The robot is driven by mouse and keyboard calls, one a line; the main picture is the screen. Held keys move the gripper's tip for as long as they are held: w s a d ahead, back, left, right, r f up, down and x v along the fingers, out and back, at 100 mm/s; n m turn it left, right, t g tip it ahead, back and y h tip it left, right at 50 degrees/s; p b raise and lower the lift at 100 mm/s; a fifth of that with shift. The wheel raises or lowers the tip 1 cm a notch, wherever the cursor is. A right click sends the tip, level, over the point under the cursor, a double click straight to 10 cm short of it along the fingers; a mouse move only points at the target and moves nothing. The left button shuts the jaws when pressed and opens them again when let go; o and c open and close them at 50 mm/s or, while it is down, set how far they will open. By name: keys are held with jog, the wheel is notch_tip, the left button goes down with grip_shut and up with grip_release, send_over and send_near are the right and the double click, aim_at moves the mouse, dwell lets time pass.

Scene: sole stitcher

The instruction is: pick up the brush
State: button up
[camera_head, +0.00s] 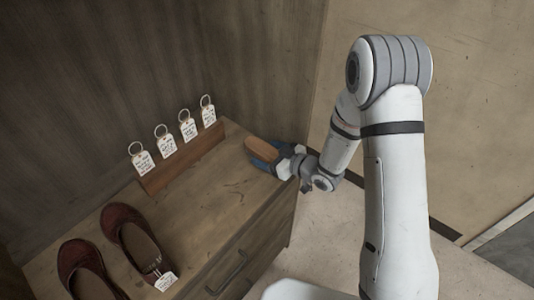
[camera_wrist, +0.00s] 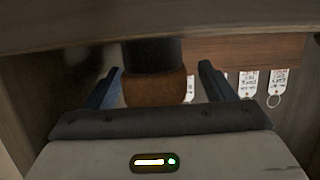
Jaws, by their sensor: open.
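The brush (camera_head: 262,149) has a brown wooden back and lies near the far right corner of the wooden cabinet top. In the wrist view the brush (camera_wrist: 153,88) shows its brown back and dark bristles between my two fingers. My gripper (camera_head: 268,160) is at the cabinet's right edge, with its blue fingers around the brush. In the wrist view my gripper (camera_wrist: 158,82) is open, with a finger on each side of the brush and visible gaps. Whether a finger touches the brush is hard to tell.
A wooden rack (camera_head: 184,160) with several tagged rings stands behind and left of the brush. Dark red shoes (camera_head: 133,234) with a white tag (camera_head: 166,281) stand at the front left of the cabinet top (camera_head: 205,215). The middle of the top is clear. A wall rises behind.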

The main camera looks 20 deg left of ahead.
jog(key=shift+c, duration=0.6)
jog(key=c, duration=1)
jog(key=shift+r, duration=0.15)
